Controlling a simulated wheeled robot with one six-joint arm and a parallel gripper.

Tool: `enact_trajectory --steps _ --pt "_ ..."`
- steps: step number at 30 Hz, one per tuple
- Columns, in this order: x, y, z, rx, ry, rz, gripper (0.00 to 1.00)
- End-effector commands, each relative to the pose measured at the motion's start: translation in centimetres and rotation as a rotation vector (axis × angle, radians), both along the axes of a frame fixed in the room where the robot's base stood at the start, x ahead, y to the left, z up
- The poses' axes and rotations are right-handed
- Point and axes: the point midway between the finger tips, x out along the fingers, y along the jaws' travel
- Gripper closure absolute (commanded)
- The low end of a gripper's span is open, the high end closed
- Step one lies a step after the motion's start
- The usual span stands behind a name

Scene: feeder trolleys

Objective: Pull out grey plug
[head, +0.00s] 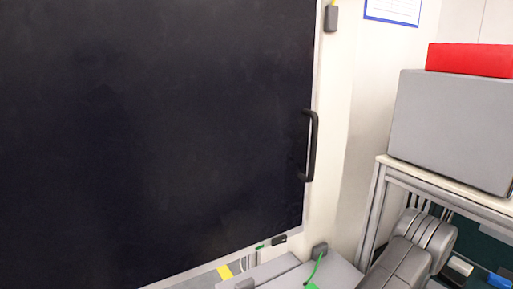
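No plug can be made out with certainty. A small dark grey block (319,250) sits low by the pale post, beside a thin green cord (314,268); whether they are joined is unclear. Another small grey block (331,18) with a bit of yellow above it is fixed high on the post. I cannot tell whether either is the grey plug. Grey rounded links of what looks like my arm show at the lower right. My gripper is not in view.
A large black panel (150,130) with a black handle (311,145) fills the left. Grey box surfaces (330,276) lie below it. At right, a metal-framed table (440,186) bears a grey box (450,130) with a red box (470,60) on top.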

Motion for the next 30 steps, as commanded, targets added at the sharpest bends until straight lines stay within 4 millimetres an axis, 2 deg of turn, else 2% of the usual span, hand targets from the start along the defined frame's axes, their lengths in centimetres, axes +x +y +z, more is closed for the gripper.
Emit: enact_trajectory --steps 14,17,23,24,30 --pt "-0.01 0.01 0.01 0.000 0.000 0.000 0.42" --pt "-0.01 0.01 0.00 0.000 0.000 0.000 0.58" --pt "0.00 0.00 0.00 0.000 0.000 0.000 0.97" --pt "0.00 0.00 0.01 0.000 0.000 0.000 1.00" --pt "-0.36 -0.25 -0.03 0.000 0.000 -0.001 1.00"
